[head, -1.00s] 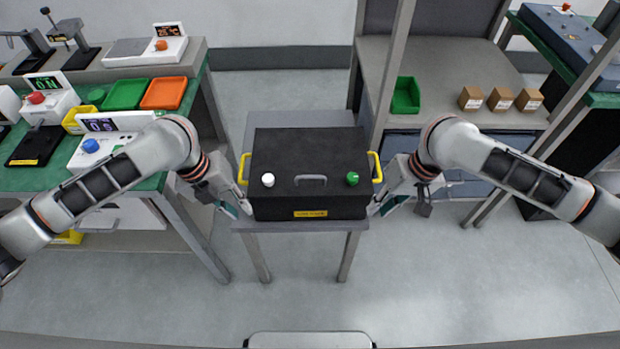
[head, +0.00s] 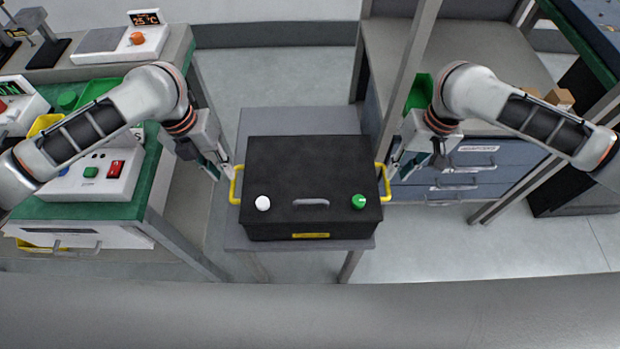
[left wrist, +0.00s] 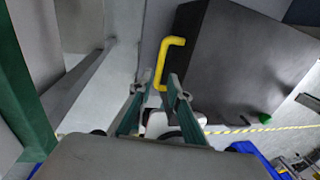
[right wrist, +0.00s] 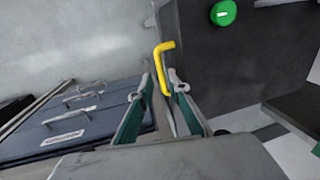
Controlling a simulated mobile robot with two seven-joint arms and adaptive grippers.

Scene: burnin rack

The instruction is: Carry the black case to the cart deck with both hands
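The black case (head: 310,175) sits on a small grey table (head: 300,121), lid up, with a white knob, a green knob and a grey handle near its front. Its yellow side handles are at the left (head: 236,186) and right (head: 384,182). My left gripper (head: 227,171) is at the left handle; in the left wrist view its fingers (left wrist: 156,86) are apart, with the handle's end between the tips. My right gripper (head: 391,172) is at the right handle; in the right wrist view its fingers (right wrist: 161,72) are apart on either side of the handle. I cannot tell which surface is the cart deck.
A green-topped bench (head: 90,209) with instruments and bins stands at the left. A grey shelf unit with blue drawers (head: 470,163) and an upright post (head: 408,70) stands close behind my right gripper. A plain grey surface (head: 310,312) spans the bottom; I cannot tell whether it is mine.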

